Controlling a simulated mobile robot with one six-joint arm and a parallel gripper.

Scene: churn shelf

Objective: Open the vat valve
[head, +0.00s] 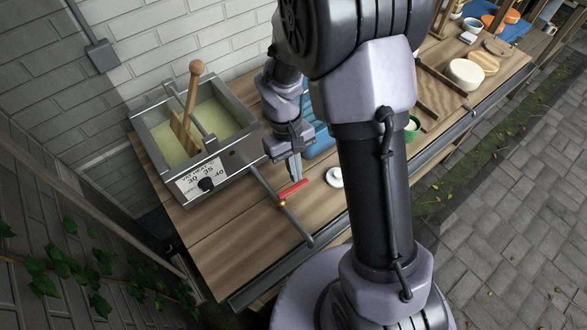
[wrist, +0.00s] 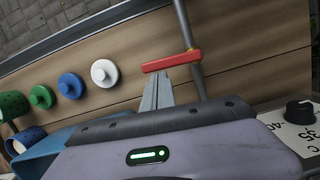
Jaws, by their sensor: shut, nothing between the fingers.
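The vat (head: 143,127) is an open metal box of pale yellow liquid at the left end of the wooden bench. A thin grey outlet pipe (head: 300,229) runs from its front over the bench. The red valve handle (head: 293,188) sits on this pipe and sticks out crosswise to one side; in the wrist view the handle (wrist: 172,61) lies across the pipe (wrist: 185,22). My gripper (head: 296,175) is shut and empty, pointing down beside the handle. In the wrist view its fingertips (wrist: 163,78) end right by the handle's side; I cannot tell whether they touch.
A dial (head: 206,184) with a number plate is on the vat's front. A wooden paddle (head: 187,115) stands in the vat. White (wrist: 105,72), blue (wrist: 71,85) and green (wrist: 42,96) knobbed lids lie beside the pipe. A brick wall rises behind. Bare bench lies around the pipe's end.

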